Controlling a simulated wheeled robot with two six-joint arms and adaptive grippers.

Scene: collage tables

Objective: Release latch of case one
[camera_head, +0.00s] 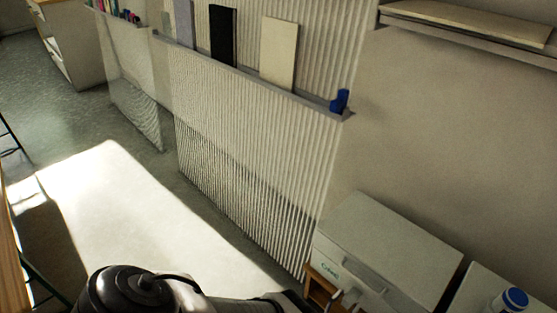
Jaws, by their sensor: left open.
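A pale grey case (395,240) with a green label on its front stands at the lower right, lid down. A raised strip (362,273) on its front looks like a latch or handle; I cannot tell whether it is fastened. A second pale case (489,285) stands to its right, cut off by the picture edge. Which is case one I cannot read. Touching or apart cannot be told. My right gripper is out of view.
A wooden stand (318,284) shows under the first case. A corrugated panel (255,150) with a ledge holding boards and a blue object (340,101) stands behind. Sunlit floor (135,215) is clear at left.

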